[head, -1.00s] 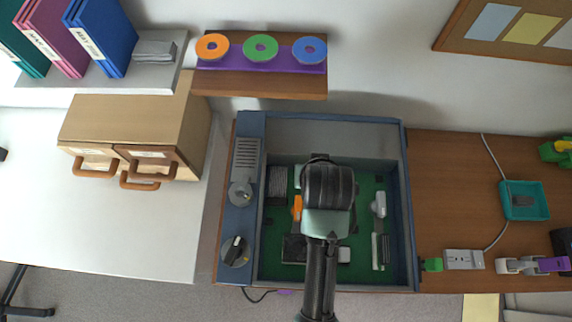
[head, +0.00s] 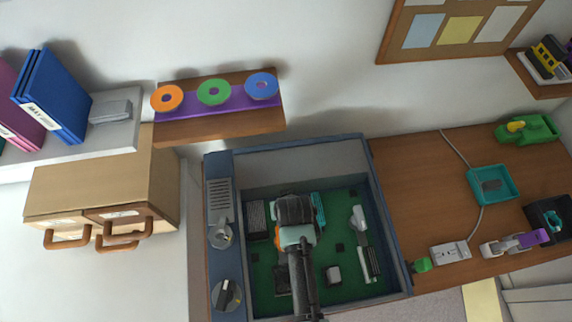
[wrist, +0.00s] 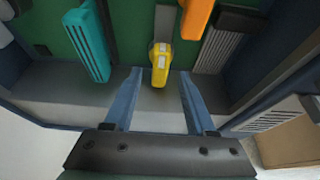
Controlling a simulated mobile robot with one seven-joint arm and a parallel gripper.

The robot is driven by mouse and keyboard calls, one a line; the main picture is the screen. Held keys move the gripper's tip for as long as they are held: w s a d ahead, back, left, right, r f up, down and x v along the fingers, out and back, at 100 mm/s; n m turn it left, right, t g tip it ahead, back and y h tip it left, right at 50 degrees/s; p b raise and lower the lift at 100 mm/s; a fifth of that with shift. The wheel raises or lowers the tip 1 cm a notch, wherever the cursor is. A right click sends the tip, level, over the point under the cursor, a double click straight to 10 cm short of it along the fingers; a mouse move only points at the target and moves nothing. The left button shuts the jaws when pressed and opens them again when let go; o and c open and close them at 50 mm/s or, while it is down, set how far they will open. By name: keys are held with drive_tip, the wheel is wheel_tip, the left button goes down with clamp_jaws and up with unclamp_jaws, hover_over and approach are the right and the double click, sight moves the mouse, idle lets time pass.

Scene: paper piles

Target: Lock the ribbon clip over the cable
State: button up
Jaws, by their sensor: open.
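A small yellow piece with pale patches (wrist: 160,62), likely the ribbon clip, lies at the end of a flat grey strip (wrist: 163,20), likely the cable, in the wrist view. I cannot tell whether it is locked. My gripper (wrist: 159,73) is open, its two blue-grey fingers on either side of the yellow piece in the picture, with nothing held. Contact or depth cannot be told. In the head view my arm's end covers the clip's spot in the open blue case (head: 388,240), and my fingertips are hidden.
On the green board, a teal finned block (wrist: 88,45) is left of the clip; an orange part (wrist: 196,18) and a grey finned block (wrist: 218,45) are right. The case walls rise around the board. The wooden bench (head: 420,190) has free room beside the case.

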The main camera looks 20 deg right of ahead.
drive_tip(key=shift+w+d+f, duration=0.1)
drive_tip(key=shift+w+f, duration=0.15)
drive_tip(key=shift+f, duration=0.45)
clamp_jaws()
idle(1.1)
